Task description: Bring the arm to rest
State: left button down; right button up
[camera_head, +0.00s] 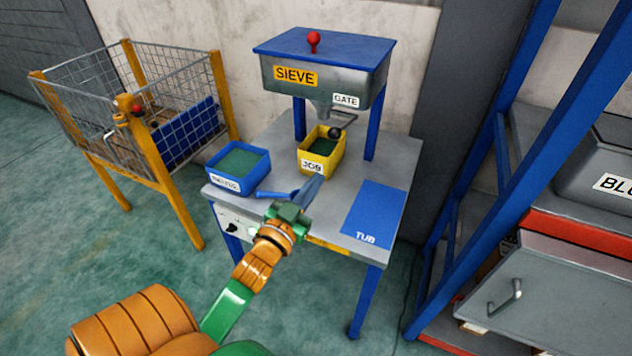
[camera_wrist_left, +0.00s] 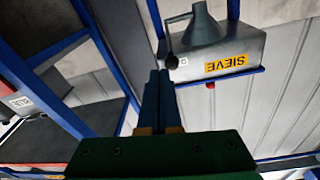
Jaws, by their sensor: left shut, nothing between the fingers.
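My left gripper (camera_head: 313,186) is over the front edge of the grey bench, its fingers pointing up toward the back. Its fingers are together and empty; they also show shut in the left wrist view (camera_wrist_left: 158,78). The left arm comes in from the bottom left, in orange and green. A yellow tub (camera_head: 334,158) labelled JOB stands under the sieve (camera_head: 320,75), with green material inside. A blue tub (camera_head: 248,184) with green contents stands on the bench's left. The sieve shows upside down in the left wrist view (camera_wrist_left: 205,68). My right gripper is not in view.
The grey bench (camera_head: 395,165) bears a bare blue TUB mat (camera_head: 375,210) at right. A gate lever with a black knob (camera_head: 334,132) is beneath the sieve. A wire cage (camera_head: 80,85) stands left, a blue rack (camera_head: 480,170) right.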

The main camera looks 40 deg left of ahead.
pick_arm(q)
jog(key=shift+f, duration=0.1)
jog(key=s+d+f+g+h+p, duration=0.1)
jog(key=s+d+f+g, duration=0.2)
jog(key=f, duration=1)
jog(key=s+d+f+g+h+p, duration=0.1)
jog(key=s+f+g, duration=0.3)
jog(key=f, duration=0.8)
jog(key=s+d+f+g, duration=0.2)
jog(key=s+f, duration=0.3)
jog(key=s, duration=0.3)
jog(key=s+d+f+m+g+h, duration=0.1)
jog(key=s+d+f+g, duration=0.1)
jog(key=s+f+g, duration=0.3)
jog(key=s+d+f+m+g, duration=0.1)
jog(key=s+d+f+g, duration=0.2)
jog(key=s+f, duration=0.4)
jog(key=s+g+p, duration=0.1)
jog(key=s, duration=0.5)
jog(key=shift+s, duration=0.2)
